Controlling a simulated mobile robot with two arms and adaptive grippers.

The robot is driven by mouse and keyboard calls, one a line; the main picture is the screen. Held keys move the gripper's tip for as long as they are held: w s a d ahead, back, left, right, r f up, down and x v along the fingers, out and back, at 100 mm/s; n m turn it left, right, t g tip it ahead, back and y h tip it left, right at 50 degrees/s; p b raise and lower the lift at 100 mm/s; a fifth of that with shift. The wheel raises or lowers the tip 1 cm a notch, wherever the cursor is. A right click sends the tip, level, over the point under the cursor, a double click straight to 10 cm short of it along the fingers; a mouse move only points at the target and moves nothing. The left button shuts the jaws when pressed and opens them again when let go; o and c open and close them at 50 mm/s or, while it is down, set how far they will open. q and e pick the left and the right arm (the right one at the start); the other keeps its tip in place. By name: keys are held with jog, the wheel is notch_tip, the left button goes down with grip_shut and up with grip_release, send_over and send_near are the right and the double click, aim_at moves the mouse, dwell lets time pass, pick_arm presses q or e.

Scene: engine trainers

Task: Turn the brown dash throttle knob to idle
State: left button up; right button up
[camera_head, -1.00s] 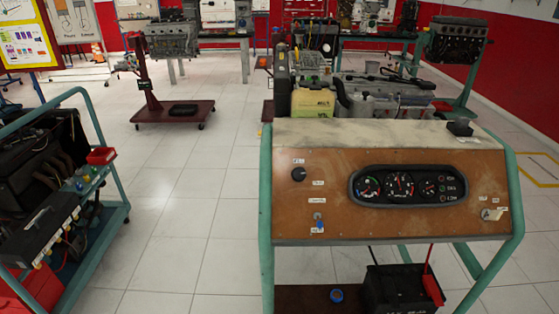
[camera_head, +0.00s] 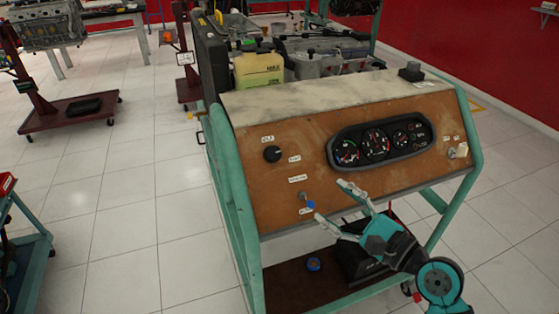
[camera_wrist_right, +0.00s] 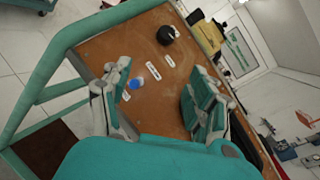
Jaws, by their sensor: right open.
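The brown dash panel (camera_head: 290,185) slopes on the front of a green-framed engine trainer. The throttle knob (camera_head: 272,154) is a round black knob at the panel's upper left, with small white labels above and to its right. It also shows in the right wrist view (camera_wrist_right: 167,35), beyond the fingertips. My right gripper (camera_head: 329,200) is open and empty in front of the panel, below and right of the knob and apart from it. In the right wrist view its two fingers (camera_wrist_right: 161,70) are spread wide. My left gripper is out of view.
A small blue-topped switch (camera_head: 310,204) sits low on the panel near my right fingertips; it also shows between the fingers in the wrist view (camera_wrist_right: 137,83). A gauge cluster (camera_head: 380,143) is to the right. Bare tiled floor (camera_head: 130,230) lies left of the trainer.

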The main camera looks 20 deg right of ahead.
jog(key=r, duration=0.2)
jog(key=p, duration=0.2)
send_near(275, 155)
jog(key=shift+m, duration=0.3)
jog(key=x, duration=0.8)
jog(key=shift+w+a+f, duration=0.1)
jog(key=shift+w, duration=0.2)
jog(key=c, duration=1.1)
